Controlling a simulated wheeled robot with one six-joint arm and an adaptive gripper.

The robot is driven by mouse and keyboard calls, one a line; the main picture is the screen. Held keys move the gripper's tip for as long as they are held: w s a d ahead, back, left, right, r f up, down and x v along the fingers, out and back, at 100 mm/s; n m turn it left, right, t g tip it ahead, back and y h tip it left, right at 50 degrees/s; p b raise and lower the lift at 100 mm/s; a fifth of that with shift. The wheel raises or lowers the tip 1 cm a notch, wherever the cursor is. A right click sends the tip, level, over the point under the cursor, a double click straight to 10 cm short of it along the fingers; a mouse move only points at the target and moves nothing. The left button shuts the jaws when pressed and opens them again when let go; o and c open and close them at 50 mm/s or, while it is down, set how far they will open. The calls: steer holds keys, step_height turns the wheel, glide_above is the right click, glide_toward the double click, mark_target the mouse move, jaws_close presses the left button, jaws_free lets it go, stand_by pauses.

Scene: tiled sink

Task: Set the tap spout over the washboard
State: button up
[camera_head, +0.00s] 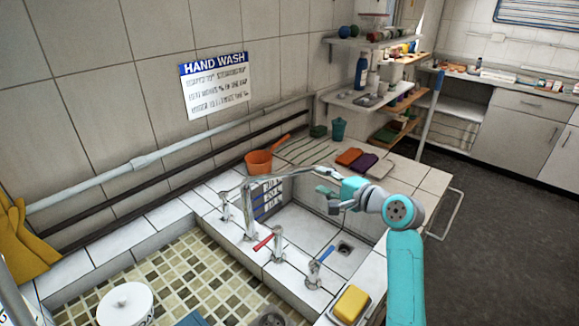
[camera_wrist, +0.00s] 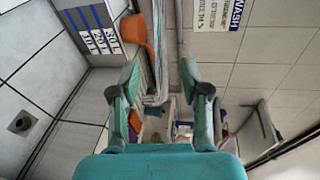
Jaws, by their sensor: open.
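The chrome tap spout (camera_head: 285,178) rises from its base between the basins and reaches right, over the right basin. Its outer end is beside my gripper (camera_head: 328,199). In the wrist view my gripper (camera_wrist: 160,68) is open, and a pale, shiny tube that looks like the spout (camera_wrist: 157,45) runs between its fingers; I cannot tell whether they touch it. A blue flat object (camera_head: 190,319), cut off at the bottom of the head view, lies in the left mosaic basin. I cannot tell whether it is the washboard.
Red (camera_head: 265,242) and blue (camera_head: 321,258) tap handles stand near the spout. An orange pot (camera_head: 259,162) stands behind it. A yellow sponge (camera_head: 351,303) lies at the front. A white lidded pot (camera_head: 127,304) is at the left basin. A blue-white panel (camera_head: 268,203) is on the right basin's wall.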

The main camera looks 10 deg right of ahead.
mark_target(301, 172)
steer(key=x, duration=1)
steer(key=shift+w+a+f, duration=0.1)
steer(key=shift+w, duration=0.1)
jaws_close()
